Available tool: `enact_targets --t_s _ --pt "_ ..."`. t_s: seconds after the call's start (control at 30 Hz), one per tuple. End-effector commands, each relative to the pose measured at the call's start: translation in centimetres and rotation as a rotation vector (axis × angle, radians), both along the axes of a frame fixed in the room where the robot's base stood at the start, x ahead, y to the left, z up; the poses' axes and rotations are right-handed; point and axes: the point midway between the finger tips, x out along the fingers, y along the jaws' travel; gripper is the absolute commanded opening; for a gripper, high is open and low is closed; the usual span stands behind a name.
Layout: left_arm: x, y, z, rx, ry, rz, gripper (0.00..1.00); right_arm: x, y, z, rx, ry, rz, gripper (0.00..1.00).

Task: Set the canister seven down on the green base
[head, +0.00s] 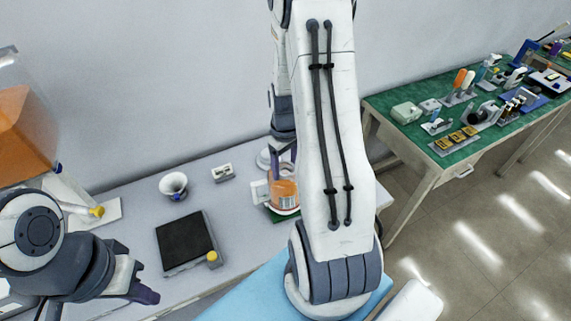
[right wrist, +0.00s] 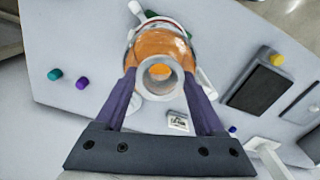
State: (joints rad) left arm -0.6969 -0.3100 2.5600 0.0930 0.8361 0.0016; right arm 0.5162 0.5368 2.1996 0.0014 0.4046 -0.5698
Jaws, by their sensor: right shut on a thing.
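My right gripper (right wrist: 160,85) is shut on an orange canister with a whitish rim (right wrist: 152,45), its purple fingers on either side. In the head view the same canister (head: 284,194) stands roughly upright directly over the green base (head: 276,216), partly behind my right arm. Only edges of the base show, and I cannot tell whether the canister touches it. A sliver of green also shows beyond the canister in the right wrist view (right wrist: 151,14). The number on the canister is not readable. My left gripper (head: 143,291) is at the lower left, away from it; its opening is unclear.
A white device (head: 260,191) stands close beside the canister. A black-topped scale (head: 184,240), a white funnel-like cup (head: 174,185) and a small white box (head: 223,172) are on the grey table. A large orange container (head: 25,132) stands left. A cluttered green-topped bench (head: 400,140) is right.

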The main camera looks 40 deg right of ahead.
Motion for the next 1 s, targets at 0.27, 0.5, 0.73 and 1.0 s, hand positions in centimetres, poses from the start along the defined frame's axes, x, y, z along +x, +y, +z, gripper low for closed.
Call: enact_targets --t_s 0.27,0.5,0.73,1.0 --pt "0.0 0.0 -0.4 0.0 0.0 0.0 0.0 0.0 0.0 -0.6 0.0 -0.001 0.0 0.0" --pt "0.0 0.0 -0.8 0.0 0.0 0.0 0.0 0.0 0.0 -1.1 0.0 0.0 0.0 0.0" --pt "0.0 0.0 -0.9 0.0 0.0 0.0 0.0 0.0 0.0 -1.3 0.0 -0.001 0.0 0.86" --pt "0.0 0.0 -0.9 0.0 0.0 -0.001 0.0 0.0 0.0 -1.3 0.0 0.0 0.0 1.0"
